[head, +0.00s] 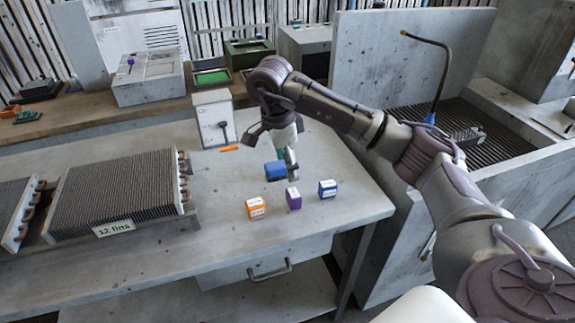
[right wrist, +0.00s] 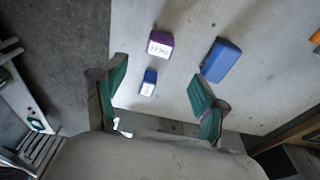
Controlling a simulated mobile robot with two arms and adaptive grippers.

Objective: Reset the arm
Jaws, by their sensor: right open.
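My right arm reaches in from the right in the head view, and its gripper (head: 286,156) hangs above the table. In the right wrist view the gripper (right wrist: 157,98) has its two green-padded fingers wide apart, with nothing held between them. A larger blue block (head: 275,171) is close beside the gripper in the head view; in the right wrist view the larger blue block (right wrist: 221,60) lies beyond the right-hand finger. My left gripper is not in view.
An orange block (head: 257,208), a purple block (head: 293,198) and a small blue block (head: 327,189) sit near the table's front edge. A finned unit (head: 115,190) stands left. A white box (head: 214,117) stands behind the gripper. A panel with a bent hose (head: 446,70) rises right.

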